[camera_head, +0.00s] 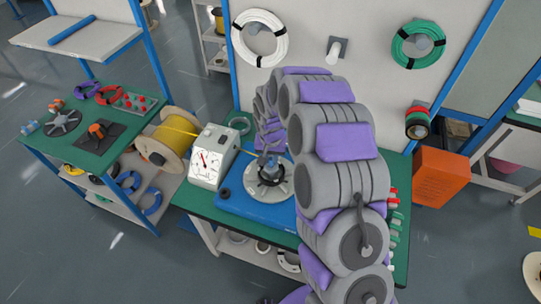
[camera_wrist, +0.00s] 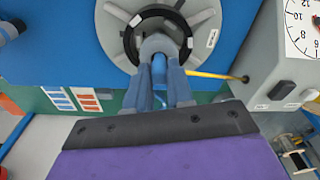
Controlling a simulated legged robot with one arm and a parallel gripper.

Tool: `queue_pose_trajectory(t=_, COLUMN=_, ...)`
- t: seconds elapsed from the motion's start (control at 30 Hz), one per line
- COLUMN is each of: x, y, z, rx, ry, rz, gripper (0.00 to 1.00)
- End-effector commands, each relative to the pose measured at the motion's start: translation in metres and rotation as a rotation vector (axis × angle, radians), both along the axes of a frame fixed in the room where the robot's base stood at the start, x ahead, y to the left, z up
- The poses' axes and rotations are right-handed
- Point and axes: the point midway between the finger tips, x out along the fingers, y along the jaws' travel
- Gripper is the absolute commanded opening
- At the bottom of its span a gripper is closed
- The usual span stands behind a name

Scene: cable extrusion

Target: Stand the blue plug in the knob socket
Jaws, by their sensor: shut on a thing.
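My gripper (camera_head: 271,160) is over the blue machine base on the middle bench. In the wrist view its two blue-grey fingers (camera_wrist: 159,72) are shut on a small blue piece, which looks like the blue plug (camera_wrist: 159,68). Just beyond the fingertips is a rounded grey hub (camera_wrist: 158,44), inside a black ring (camera_wrist: 131,42) on a pale grey disc (camera_wrist: 115,14). I cannot tell whether the plug touches the hub. The fingers hide the plug's sides and the near part of the ring. No separate knob socket is clearly recognizable.
A grey meter box (camera_head: 212,158) stands close left of the disc. A yellow cable (camera_head: 180,130) runs from a wooden spool (camera_head: 163,145) toward it. Another green bench (camera_head: 85,140) at left holds a handwheel and an orange knob. An orange box (camera_head: 440,175) is at right.

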Motion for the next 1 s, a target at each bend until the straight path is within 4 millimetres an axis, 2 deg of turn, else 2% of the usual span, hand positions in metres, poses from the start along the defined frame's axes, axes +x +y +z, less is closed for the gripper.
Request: queue_pose_trajectory(t=1.0, x=-0.0001, y=-0.0005, z=-0.0093, rx=-0.001, ry=0.001, rz=0.0, gripper=0.04)
